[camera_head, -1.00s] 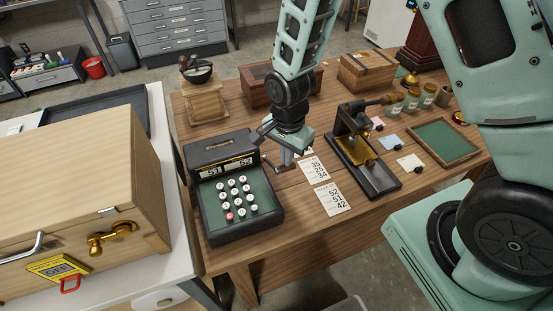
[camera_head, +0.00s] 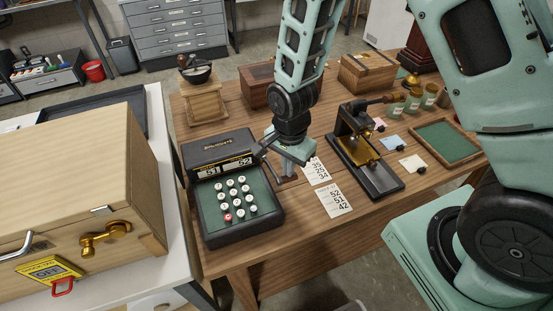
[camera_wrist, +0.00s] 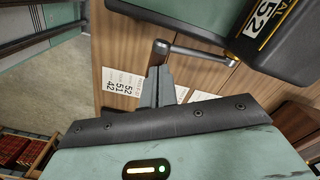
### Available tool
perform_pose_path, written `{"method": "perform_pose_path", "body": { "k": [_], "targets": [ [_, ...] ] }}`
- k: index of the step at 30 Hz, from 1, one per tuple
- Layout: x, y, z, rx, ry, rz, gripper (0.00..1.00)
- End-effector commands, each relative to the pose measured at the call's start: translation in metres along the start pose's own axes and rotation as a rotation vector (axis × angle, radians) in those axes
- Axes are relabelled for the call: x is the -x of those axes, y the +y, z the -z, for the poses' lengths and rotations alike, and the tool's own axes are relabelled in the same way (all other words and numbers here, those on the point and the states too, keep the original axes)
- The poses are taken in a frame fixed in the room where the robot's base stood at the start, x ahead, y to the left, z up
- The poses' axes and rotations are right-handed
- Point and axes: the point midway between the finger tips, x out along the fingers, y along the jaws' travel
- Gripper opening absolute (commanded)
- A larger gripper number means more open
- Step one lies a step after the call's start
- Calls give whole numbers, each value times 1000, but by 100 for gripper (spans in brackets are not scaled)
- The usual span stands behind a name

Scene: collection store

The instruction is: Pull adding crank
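The black adding machine (camera_head: 199,150) stands on the wooden table with a green key panel, white keys and one red key. Its display reads 51 and 52. Its crank is on the right side; in the wrist view the metal crank arm (camera_wrist: 200,53) runs from the machine to an upright handle (camera_wrist: 160,48). My gripper (camera_head: 284,178) is low beside the machine's right side, at the crank. In the wrist view my gripper (camera_wrist: 156,82) has its fingers close together around the handle, whose end sticks out beyond them. The head view partly hides this contact.
Two number cards (camera_head: 333,200) lie right of the machine. A black press (camera_head: 362,150) stands farther right, near a green tray (camera_head: 446,141). A wooden box (camera_head: 255,88) and a grinder (camera_head: 205,100) stand behind. A large case (camera_head: 75,180) is on the left.

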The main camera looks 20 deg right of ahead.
Motion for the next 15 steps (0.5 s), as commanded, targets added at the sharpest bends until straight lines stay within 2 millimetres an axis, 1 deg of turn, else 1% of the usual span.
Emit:
{"method": "perform_pose_path", "body": {
  "k": [1,6,15],
  "targets": [
    [-6,1,0,0,0,0,0],
    [-14,3,-1,-2,0,0,0],
    [-15,4,-2,-2,1,0,0]
  ]
}}
